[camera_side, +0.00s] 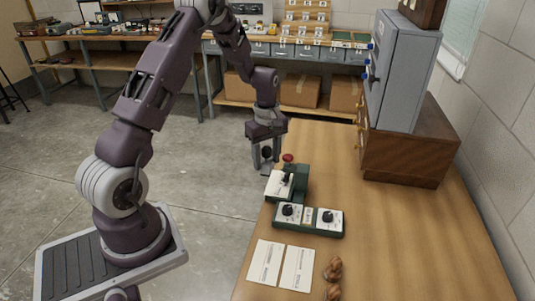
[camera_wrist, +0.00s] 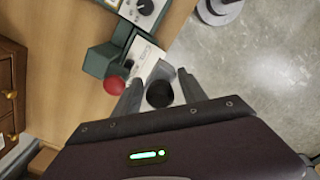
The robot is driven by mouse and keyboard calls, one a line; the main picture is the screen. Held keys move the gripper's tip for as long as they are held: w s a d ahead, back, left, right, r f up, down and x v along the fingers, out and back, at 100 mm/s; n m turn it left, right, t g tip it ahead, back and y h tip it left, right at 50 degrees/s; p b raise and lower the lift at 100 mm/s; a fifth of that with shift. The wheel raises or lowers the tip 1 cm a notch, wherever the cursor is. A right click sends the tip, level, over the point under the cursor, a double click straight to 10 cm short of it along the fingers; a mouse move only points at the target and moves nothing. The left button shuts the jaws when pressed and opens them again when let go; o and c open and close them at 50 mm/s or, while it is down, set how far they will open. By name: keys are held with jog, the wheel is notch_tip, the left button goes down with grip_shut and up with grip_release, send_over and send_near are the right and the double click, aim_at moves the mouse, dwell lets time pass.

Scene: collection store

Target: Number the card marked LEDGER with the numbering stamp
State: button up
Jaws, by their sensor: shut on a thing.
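My gripper (camera_side: 265,160) hangs at the table's left edge, beside the green device (camera_side: 301,187). In the wrist view, my gripper (camera_wrist: 160,92) has its two fingers on either side of a black round knob (camera_wrist: 160,95). It is shut on this black-knobbed thing; whether it is the numbering stamp I cannot tell, as its lower part is largely hidden. Two white cards, a left one (camera_side: 265,263) and a right one (camera_side: 297,269), lie side by side on the table near the front. Their print is too small to read, so I cannot tell which is marked LEDGER.
The green device carries white plates with black knobs and a red ball (camera_side: 288,157), which also shows in the wrist view (camera_wrist: 114,86). Two brown lumpy objects (camera_side: 333,269) lie right of the cards. A grey cabinet (camera_side: 402,75) stands on a wooden drawer chest (camera_side: 412,150). The table's right side is clear.

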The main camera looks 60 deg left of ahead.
jog(key=shift+f, duration=0.1)
send_over(271, 190)
jog(key=shift+f, duration=3.15)
jog(key=shift+f, duration=0.5)
jog(key=shift+r, duration=3.5)
